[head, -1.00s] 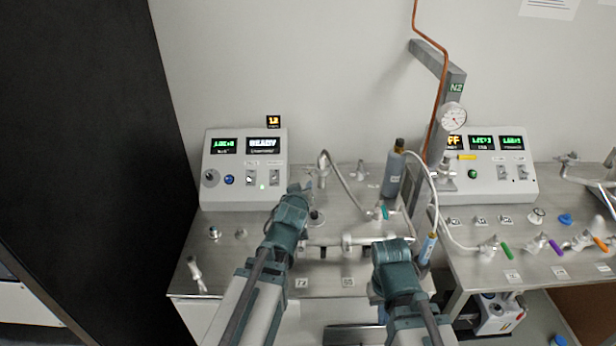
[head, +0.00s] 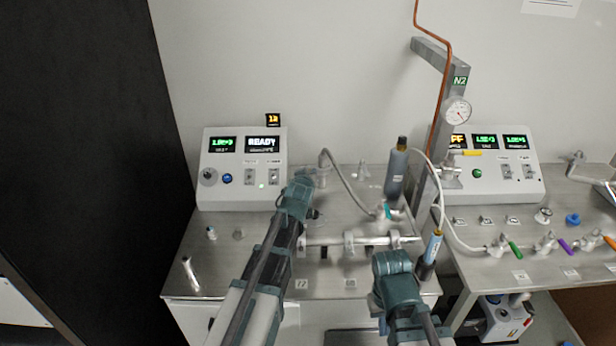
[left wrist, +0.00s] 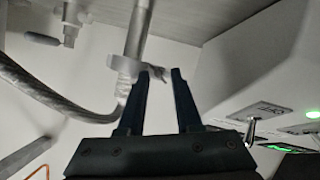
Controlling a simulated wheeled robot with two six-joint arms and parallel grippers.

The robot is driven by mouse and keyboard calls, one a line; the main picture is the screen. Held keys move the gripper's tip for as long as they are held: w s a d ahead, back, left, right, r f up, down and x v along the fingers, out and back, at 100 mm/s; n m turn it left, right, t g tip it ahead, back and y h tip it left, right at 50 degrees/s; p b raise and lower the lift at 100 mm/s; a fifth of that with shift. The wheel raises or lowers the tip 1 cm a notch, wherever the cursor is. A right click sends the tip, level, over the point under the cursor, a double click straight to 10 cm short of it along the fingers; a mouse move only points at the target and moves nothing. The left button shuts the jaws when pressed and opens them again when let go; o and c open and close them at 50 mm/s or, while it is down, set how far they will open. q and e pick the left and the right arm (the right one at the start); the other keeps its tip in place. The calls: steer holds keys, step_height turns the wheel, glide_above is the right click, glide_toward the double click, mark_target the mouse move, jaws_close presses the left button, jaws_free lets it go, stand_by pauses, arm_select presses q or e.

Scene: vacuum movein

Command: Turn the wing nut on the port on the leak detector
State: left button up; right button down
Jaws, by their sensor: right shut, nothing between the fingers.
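The leak detector (head: 242,165) is the white console at the back left, with its display reading READY. Its port (head: 322,178) stands at the console's right, with a grey braided hose (head: 347,185) on it. In the left wrist view, a clamp with a wing nut (left wrist: 154,72) sits around the joint of tube and hose (left wrist: 50,98). My left gripper (left wrist: 161,72) is open, its fingertips close to the wing nut; I cannot tell whether they touch. In the head view, its arm hides part of the port. My right gripper (head: 384,314) is shut and empty, low over the front edge; its fingers are mostly hidden.
A metal manifold (head: 350,241) lies across the bench between my arms. A dark grey cylinder (head: 397,172) stands behind it, and a blue-labelled bottle (head: 431,252) stands right of my right arm.

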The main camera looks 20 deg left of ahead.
arm_select(q)
jaws_close()
stand_by(0.3)
steer(key=shift+d+m+y, duration=0.1)
steer(key=shift+m+y, duration=0.4)
steer(key=shift+m, duration=0.3)
steer(key=shift+w+d+m+g+y, duration=0.1)
steer(key=shift+m+g+y, duration=0.3)
steer(key=shift+m+y, duration=0.4)
steer(key=m+y, duration=0.2)
steer(key=m, duration=0.1)
steer(key=shift+d+b, duration=0.15)
steer(key=shift+b, duration=0.15)
steer(key=shift+m, duration=0.4)
